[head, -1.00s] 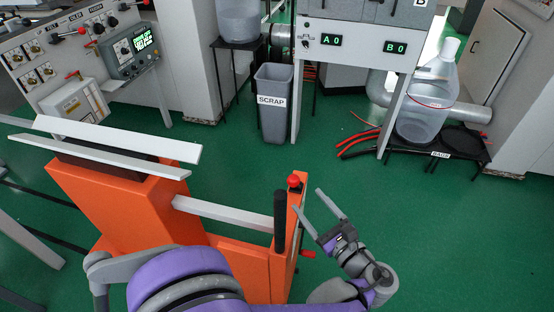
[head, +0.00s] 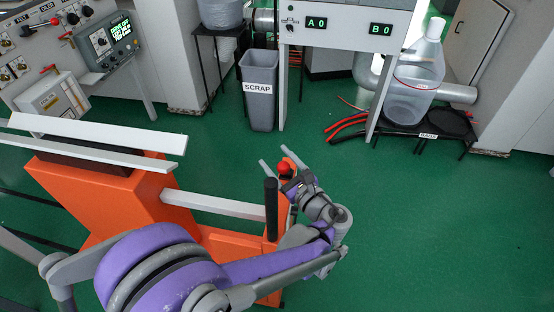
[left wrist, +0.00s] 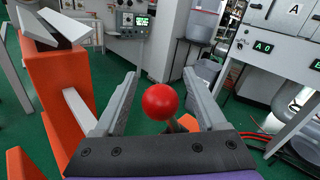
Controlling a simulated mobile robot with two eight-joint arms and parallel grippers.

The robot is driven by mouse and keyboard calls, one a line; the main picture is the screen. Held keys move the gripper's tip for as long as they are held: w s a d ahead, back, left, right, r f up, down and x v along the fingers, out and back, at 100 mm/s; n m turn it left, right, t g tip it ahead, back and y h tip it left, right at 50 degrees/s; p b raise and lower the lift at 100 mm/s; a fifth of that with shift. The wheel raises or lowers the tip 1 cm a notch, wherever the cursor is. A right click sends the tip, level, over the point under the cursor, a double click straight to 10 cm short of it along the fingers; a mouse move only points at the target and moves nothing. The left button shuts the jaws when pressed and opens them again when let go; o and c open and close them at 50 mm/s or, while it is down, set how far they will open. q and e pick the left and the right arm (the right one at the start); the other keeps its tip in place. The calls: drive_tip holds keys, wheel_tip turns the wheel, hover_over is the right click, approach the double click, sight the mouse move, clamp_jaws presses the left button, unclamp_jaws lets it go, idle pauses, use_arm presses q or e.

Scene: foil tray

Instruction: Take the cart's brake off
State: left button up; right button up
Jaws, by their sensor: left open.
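The orange cart (head: 105,200) stands at the left, with a black upright handle (head: 271,210) at its right end. A red ball knob (head: 284,168) sits at the top of that end, close to the handle. My left gripper (head: 277,158) is open at the knob, its fingers pointing away toward the back. In the left wrist view the red knob (left wrist: 160,101) appears between the two open fingers (left wrist: 160,76), with a gap on each side. Its stem is mostly hidden by the gripper body. My right gripper is not in view.
A grey scrap bin (head: 259,105) stands behind the cart. A low black rack (head: 440,134) carries a clear jug (head: 412,95), with red hoses (head: 345,128) beside it. A control panel (head: 108,42) is at the back left. Green floor is free to the right.

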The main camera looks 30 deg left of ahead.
use_arm(q)
drive_tip(key=shift+a, duration=0.15)
clamp_jaws()
idle(0.4)
idle(1.0)
